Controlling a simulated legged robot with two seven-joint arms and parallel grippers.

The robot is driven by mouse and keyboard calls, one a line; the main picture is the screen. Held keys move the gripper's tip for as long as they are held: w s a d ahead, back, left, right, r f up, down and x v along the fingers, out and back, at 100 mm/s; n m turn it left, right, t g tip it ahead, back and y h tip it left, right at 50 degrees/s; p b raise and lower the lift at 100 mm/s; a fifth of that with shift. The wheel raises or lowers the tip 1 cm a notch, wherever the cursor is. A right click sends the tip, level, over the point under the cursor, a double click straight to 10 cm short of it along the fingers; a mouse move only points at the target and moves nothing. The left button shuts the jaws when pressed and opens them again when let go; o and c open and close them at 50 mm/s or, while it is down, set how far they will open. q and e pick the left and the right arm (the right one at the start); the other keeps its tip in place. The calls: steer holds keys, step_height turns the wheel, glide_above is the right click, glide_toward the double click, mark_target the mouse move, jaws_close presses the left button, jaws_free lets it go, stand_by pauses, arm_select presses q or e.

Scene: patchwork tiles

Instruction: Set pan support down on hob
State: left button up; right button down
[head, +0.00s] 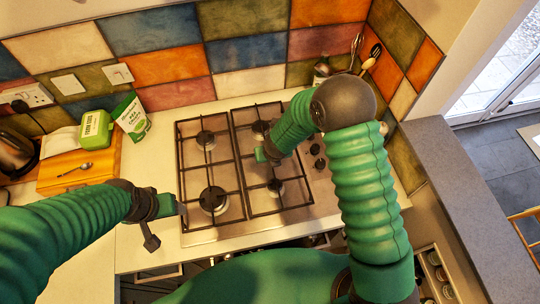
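The steel hob (225,236) is set in the worktop with several burners. A black left pan support (210,164) lies over its left burners. A second black pan support (249,187) covers the burners right of it and sits slightly askew to the first; I cannot tell whether it rests fully on the hob. My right gripper (262,155) is over this second support, near its middle; its fingers are too small and hidden to tell their state. My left gripper (168,224) is open and empty, beside the hob's front left edge.
A wooden board (95,170) with a spoon (75,169) and a green tub (96,130) is at left, by a white-green packet (131,117) and a kettle (16,154). Utensils (366,58) stand in the back right corner. Tiled walls close the back.

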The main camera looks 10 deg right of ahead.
steer(key=shift+w+f+b, duration=0.1)
steer(key=shift+f+b, duration=0.25)
steer(key=shift+b, duration=0.05)
steer(key=c, duration=1.6)
jaws_free()
steer(key=shift+o, duration=0.4)
steer(key=shift+a, duration=0.1)
steer(key=shift+s, duration=0.2)
steer(key=p+v, duration=0.6)
steer(key=v, duration=1)
steer(key=shift+r+p, duration=0.35)
